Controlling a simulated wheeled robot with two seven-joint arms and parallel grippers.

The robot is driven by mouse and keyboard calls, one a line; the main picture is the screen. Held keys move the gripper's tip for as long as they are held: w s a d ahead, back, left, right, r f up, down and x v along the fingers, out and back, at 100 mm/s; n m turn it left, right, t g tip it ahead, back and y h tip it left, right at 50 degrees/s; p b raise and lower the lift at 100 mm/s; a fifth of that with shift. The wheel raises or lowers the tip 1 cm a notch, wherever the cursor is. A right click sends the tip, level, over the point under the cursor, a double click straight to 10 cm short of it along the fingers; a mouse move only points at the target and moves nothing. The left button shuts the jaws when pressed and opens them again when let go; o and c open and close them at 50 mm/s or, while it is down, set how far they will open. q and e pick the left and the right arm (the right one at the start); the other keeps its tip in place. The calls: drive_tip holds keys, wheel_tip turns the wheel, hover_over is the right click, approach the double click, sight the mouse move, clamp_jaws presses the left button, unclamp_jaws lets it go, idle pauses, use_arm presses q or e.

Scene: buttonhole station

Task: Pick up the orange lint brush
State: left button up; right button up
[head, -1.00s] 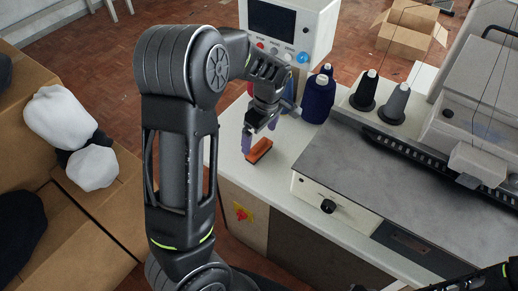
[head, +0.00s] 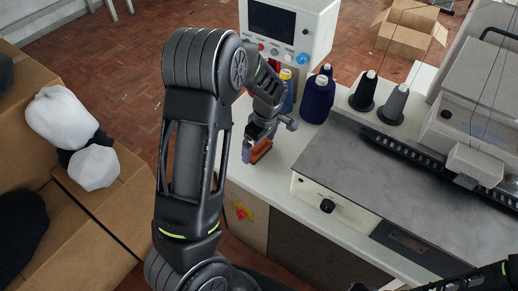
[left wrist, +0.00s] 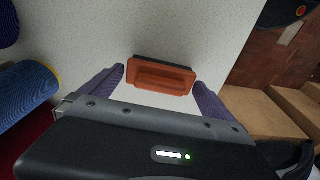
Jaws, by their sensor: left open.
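The orange lint brush (head: 262,150) lies on the white worktop, left of the grey machine bed; my left gripper partly covers it in the head view. In the left wrist view the brush (left wrist: 161,76) shows whole, an orange block with a dark edge along its far side. My left gripper (head: 258,146) is directly over it, pointing down. In the left wrist view its purple fingers (left wrist: 160,80) are spread, one toward each end of the brush, with gaps between. Part of my right arm shows at the lower right edge of the head view; its gripper is not seen.
A blue thread cone (head: 317,100) and a blue and yellow one (head: 286,88) stand close behind the gripper. A control box (head: 290,28) rises behind them. The sewing machine bed (head: 380,165) is at the right. The worktop (head: 285,205) is bare in front of the brush.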

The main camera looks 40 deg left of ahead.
use_arm(q)
drive_tip(key=shift+c, duration=0.2)
drive_tip(key=c, duration=1.1)
wheel_tip(320, 180, up, 10)
drive_tip(key=shift+r+b, duration=0.1)
drive_tip(key=shift+b, duration=0.35)
